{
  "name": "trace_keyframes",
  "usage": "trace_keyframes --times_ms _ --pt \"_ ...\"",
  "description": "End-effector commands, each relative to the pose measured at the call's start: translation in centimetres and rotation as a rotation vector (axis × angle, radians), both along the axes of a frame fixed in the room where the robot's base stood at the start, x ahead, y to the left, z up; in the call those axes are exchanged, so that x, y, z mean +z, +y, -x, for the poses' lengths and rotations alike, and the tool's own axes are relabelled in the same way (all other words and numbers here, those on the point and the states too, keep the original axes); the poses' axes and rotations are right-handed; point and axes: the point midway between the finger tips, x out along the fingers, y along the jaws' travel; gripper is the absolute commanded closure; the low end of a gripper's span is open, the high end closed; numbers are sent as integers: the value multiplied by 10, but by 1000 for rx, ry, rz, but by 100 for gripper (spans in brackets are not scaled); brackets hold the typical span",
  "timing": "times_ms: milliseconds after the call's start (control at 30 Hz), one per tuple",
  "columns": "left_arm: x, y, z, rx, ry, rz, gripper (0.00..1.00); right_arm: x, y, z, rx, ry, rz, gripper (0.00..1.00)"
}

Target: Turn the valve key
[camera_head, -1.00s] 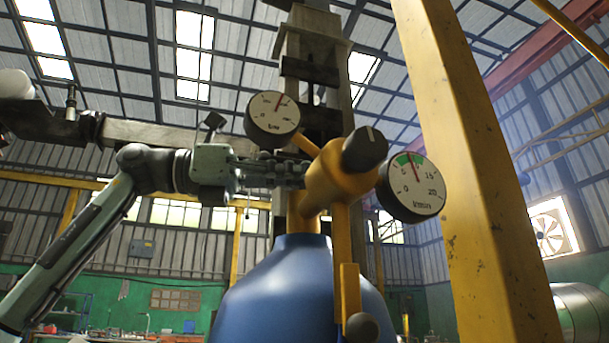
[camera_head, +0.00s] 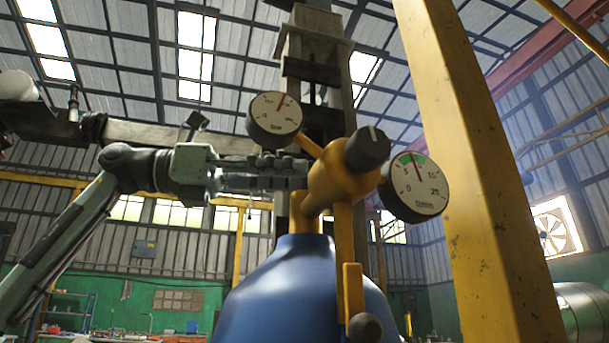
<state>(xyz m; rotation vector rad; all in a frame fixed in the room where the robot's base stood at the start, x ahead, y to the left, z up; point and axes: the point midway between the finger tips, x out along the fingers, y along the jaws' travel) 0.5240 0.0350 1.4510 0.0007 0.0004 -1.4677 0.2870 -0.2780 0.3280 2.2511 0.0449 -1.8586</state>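A blue gas cylinder (camera_head: 293,285) stands in the middle with a yellow valve body (camera_head: 332,178) on top. The valve body carries a black knob (camera_head: 367,149), a left gauge (camera_head: 273,119) and a right gauge (camera_head: 415,187). A yellow bar (camera_head: 352,290) hangs below it, with a dark ball (camera_head: 364,327) at its lower end. No separate valve key can be told apart. My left gripper (camera_head: 300,171) reaches in from the left, its dark fingers level with the valve body's left side. I cannot tell whether they touch or hold anything. My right gripper is out of view.
A thick yellow post (camera_head: 470,170) rises close on the right of the right gauge. A grey column (camera_head: 313,50) stands behind the cylinder. A metal tank (camera_head: 582,310) is at the lower right. Cluttered benches line the back wall at lower left.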

Motion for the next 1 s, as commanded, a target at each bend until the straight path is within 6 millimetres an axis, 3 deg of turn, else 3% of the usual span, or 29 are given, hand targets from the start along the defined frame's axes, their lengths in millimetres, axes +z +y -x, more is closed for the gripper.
trace_keyframes --times_ms 200,400,600,1000 --pt "0 50 4 4 1 2 67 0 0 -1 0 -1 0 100" --pt "0 80 8 2 1 1 67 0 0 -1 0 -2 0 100" --pt "0 90 9 0 0 0 67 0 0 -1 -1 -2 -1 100" --pt "0 90 9 0 0 0 67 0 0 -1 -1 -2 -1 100"
